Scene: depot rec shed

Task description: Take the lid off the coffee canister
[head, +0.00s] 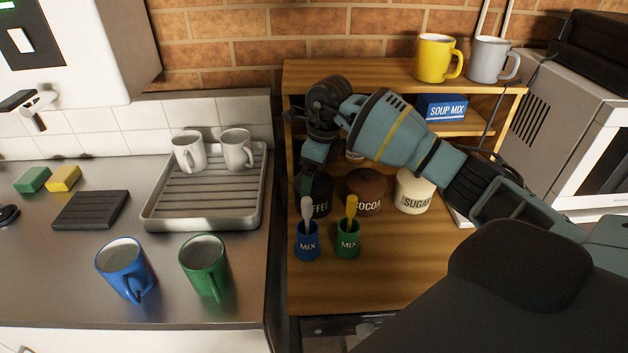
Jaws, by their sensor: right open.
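The coffee canister (321,208) is dark and stands upright on the wooden shelf unit, at the left of the canister row. Only part of its label shows, ending in "FFEE". My right gripper (312,182) points down over the top of the canister, and its jaws are open. The gripper and wrist cover the canister's lid, so I cannot tell whether the fingers touch it. My left gripper is not in view.
A brown cocoa canister (366,190) and a white sugar canister (414,191) stand to the right. In front are a blue mix cup (307,243) and a green mix cup (347,242) with spoons. The wooden top (385,275) is clear towards its front.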

